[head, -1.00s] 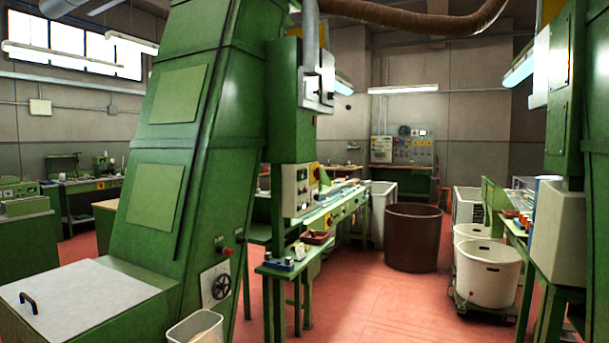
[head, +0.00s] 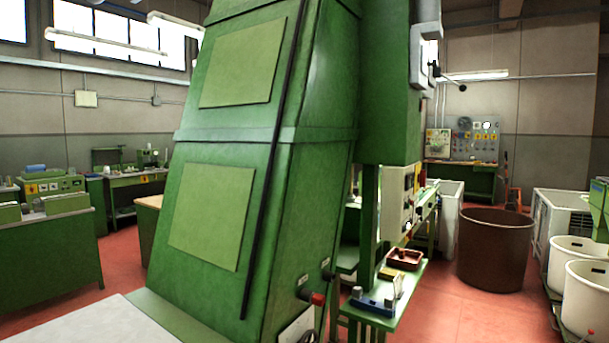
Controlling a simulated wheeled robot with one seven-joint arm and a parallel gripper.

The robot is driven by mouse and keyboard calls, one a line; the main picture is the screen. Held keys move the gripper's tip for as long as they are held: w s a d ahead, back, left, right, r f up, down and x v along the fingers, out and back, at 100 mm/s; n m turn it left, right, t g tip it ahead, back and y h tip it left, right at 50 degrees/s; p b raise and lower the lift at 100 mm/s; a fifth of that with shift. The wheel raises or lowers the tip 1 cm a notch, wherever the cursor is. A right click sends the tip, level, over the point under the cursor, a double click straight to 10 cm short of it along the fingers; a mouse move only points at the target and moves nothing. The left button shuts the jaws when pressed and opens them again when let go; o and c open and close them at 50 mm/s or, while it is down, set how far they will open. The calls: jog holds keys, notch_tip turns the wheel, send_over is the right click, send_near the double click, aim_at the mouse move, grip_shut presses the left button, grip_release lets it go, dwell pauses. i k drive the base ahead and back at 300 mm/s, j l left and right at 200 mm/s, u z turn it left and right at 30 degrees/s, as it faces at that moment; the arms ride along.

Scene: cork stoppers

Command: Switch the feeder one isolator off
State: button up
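A tall green feeder housing (head: 290,150) fills the middle of the head view. A green cabinet (head: 391,90) stands against its right side. A grey switch box (head: 425,45) is fixed to the cabinet's right side, seen edge-on, with a dark lever (head: 435,68) sticking out. No label is readable, so I cannot tell whether this is the feeder one isolator or which position it is in. A red knob (head: 317,298) sits low on the housing. My gripper is not in view.
A control box with buttons (head: 396,200) is below the cabinet. A small green shelf (head: 385,318) holds a reddish tray (head: 404,259). A brown tub (head: 495,248) and white tubs (head: 588,300) stand at the right. Red floor (head: 460,305) is clear between shelf and tubs.

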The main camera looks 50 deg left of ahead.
aim_at(421, 176)
jog(key=i+l+u, duration=0.2)
jog(key=i+u, duration=0.25)
jog(key=i+l+u, duration=0.3)
jog(key=u, duration=0.2)
jog(key=i+l+u, duration=0.3)
jog(key=l+u, duration=0.15)
